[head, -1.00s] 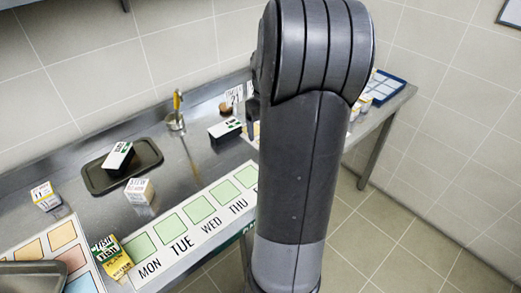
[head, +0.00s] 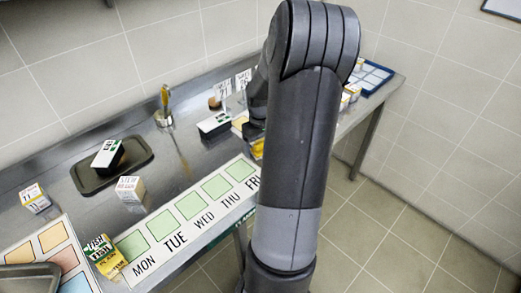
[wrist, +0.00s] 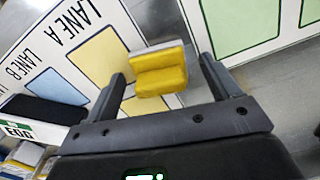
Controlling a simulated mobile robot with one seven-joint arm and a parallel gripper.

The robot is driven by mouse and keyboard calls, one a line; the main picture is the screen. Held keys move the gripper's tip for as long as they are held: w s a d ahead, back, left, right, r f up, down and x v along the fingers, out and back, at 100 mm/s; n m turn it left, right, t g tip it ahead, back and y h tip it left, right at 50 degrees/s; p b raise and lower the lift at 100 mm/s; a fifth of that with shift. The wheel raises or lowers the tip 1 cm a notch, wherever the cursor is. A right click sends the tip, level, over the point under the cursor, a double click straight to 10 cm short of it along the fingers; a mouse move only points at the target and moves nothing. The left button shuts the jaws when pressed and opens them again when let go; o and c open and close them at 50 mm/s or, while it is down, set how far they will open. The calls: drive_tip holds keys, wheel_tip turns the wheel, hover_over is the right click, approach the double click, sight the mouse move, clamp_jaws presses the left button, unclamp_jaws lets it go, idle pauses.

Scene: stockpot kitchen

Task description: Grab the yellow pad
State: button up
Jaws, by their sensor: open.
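The yellow pad (wrist: 160,72) has a pale grey-white back strip. In the wrist view it sits just ahead of and between the two fingers of my gripper (wrist: 166,84), which is open, with a gap on both sides of the pad. In the head view my gripper (head: 256,130) is low over the counter, partly hidden by my arm. A bit of yellow (head: 257,149) shows just below it, and I cannot tell for sure that it is the pad.
A LANE A / LANE B board (wrist: 75,60) lies by the pad, with a black EGG box (wrist: 42,110) at its left. The weekday strip (head: 190,215), a dark tray (head: 84,180), a carton (head: 130,189) and a green-yellow box (head: 105,257) are on the counter. A blue tray (head: 376,75) is farther right.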

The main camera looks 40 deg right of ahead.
drive_tip(key=shift+c, duration=0.3)
drive_tip(key=c, duration=1)
